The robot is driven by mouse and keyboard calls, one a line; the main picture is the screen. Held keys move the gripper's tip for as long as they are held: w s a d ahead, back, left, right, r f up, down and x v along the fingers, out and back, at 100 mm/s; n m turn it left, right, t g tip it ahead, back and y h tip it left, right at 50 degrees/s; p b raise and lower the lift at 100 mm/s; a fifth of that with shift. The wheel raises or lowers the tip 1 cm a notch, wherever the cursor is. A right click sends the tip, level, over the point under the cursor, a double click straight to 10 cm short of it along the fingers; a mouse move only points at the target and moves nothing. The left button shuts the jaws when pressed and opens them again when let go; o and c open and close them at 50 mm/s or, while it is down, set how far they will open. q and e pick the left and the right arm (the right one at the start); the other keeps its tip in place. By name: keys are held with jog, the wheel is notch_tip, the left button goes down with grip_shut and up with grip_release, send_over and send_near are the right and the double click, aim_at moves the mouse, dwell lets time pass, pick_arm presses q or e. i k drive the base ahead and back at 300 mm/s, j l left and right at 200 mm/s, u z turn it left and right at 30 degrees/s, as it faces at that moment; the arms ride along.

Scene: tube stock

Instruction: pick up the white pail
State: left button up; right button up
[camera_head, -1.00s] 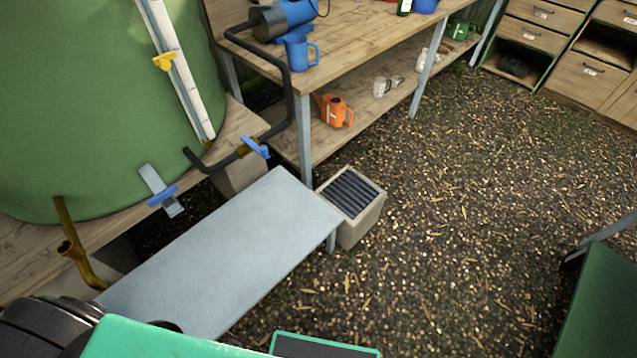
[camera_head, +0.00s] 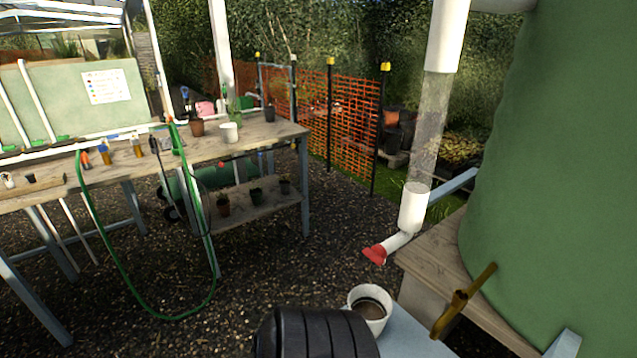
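The white pail (camera_head: 368,318) stands upright at the near left end of the pale grey-blue bench (camera_head: 412,338), at the lower middle of the head view. It is open at the top, with dark brown contents inside. A black ribbed shape in front hides part of its lower left side. Neither of my grippers shows in the head view.
A white downpipe with a red end piece (camera_head: 375,254) comes down just above and behind the pail. A green tank (camera_head: 570,150) with a brass tap (camera_head: 452,312) stands at right. A potting table (camera_head: 265,140) with pots and a looped green hose (camera_head: 110,255) is at left. Gravel lies between.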

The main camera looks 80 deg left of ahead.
aim_at(374, 304)
jog(key=u, duration=2.15)
jog(key=z, duration=0.5)
